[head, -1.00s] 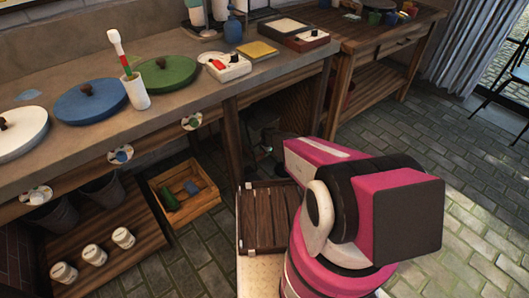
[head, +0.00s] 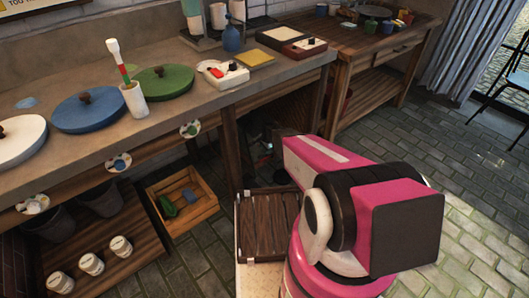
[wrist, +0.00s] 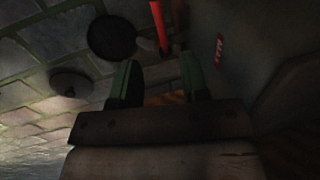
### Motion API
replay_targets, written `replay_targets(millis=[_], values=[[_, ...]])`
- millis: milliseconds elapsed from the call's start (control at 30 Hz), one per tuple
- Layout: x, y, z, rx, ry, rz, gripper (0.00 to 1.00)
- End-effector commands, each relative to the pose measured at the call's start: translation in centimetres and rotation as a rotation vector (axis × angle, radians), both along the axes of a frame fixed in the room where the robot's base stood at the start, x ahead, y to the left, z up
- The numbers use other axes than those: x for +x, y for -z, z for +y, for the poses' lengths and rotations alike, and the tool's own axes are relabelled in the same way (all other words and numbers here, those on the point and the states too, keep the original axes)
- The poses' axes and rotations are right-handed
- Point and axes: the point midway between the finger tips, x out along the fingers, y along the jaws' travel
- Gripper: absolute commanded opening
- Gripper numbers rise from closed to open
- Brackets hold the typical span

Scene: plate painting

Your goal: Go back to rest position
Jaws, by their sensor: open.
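My gripper (wrist: 158,85) shows in the wrist view as two dark green fingers with a gap between them. It is open, and I see nothing held between the fingers. In the head view my pink and black arm is folded at the lower right, low beside the workbench. The gripper itself is mostly hidden there behind the arm.
The workbench (head: 120,133) carries a white lid (head: 18,138), a blue lid (head: 88,109), a green lid (head: 163,83) and a white cup (head: 134,100) with a brush. A wooden crate (head: 180,222) sits below. Stone floor (head: 450,150) is clear at right.

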Motion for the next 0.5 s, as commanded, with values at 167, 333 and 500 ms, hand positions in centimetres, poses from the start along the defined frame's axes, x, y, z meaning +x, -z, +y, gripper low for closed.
replay_targets(millis=[167,333,500], values=[[0.02,0.03,0.0,0.0,0.0,0.0,0.42],[0.01,0.05,0.0,0.0,0.0,0.0,0.42],[-0.6,-0.94,-0.22,-0.005,-0.02,0.0,0.42]])
